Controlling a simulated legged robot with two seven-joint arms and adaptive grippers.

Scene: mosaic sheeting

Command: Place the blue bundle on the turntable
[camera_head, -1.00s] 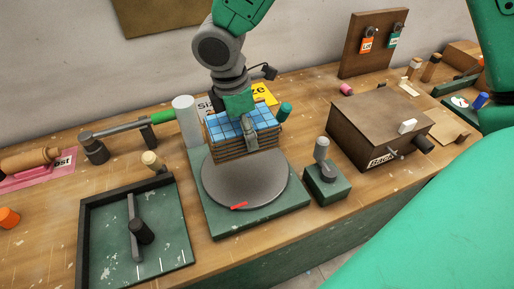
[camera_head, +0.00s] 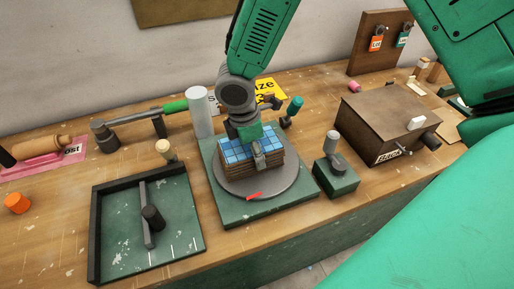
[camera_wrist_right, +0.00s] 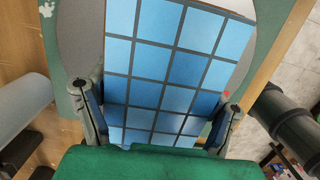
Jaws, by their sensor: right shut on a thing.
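The blue bundle (camera_head: 236,152), a stack with blue square tiles on top and brown layers at its sides, is over the grey turntable disc (camera_head: 290,175). It looks level and at or very near the disc surface; whether it fully rests there I cannot tell. My right gripper (camera_head: 252,147) comes from above and is shut across the bundle. In the right wrist view the fingers flank the tiled top (camera_wrist_right: 165,75) on both sides. The disc has a red mark (camera_head: 254,195) near its front edge and sits on a green base (camera_head: 228,215). My left gripper is not in view.
A white cylinder (camera_head: 200,112) stands close behind the base at left. A small green block with a grey knob (camera_head: 335,165) stands close at right. A green tray (camera_head: 125,235) lies at front left, a brown box (camera_head: 385,118) at right. A teal-topped knob (camera_head: 295,105) stands behind.

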